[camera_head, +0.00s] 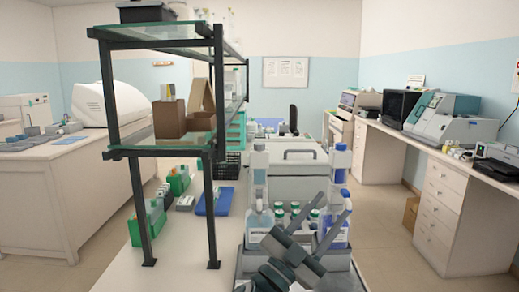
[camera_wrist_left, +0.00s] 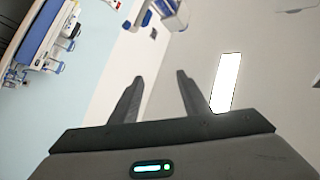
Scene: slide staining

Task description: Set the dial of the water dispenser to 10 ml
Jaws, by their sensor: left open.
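Two bottle-top dispensers stand on the bench in the head view. The left dispenser (camera_head: 259,190) sits on a clear bottle with a white label. The right dispenser (camera_head: 340,165) sits on a bottle holding blue liquid, partly hidden behind my left gripper. The labels and dials are too small to read, so I cannot tell the dial settings. My left gripper (camera_head: 334,206) is in front of the right bottle, its fingers pointing up and right. In the left wrist view my left gripper (camera_wrist_left: 158,88) is open, with nothing between its fingers. My right gripper is not in view.
Several small green-capped bottles (camera_head: 294,213) stand between the dispensers. A dark-framed shelf (camera_head: 207,205) with glass boards rises to the left. A blue tray (camera_head: 222,202) and green boxes (camera_head: 180,180) lie near it. The white bench (camera_head: 180,262) is bare at the front left.

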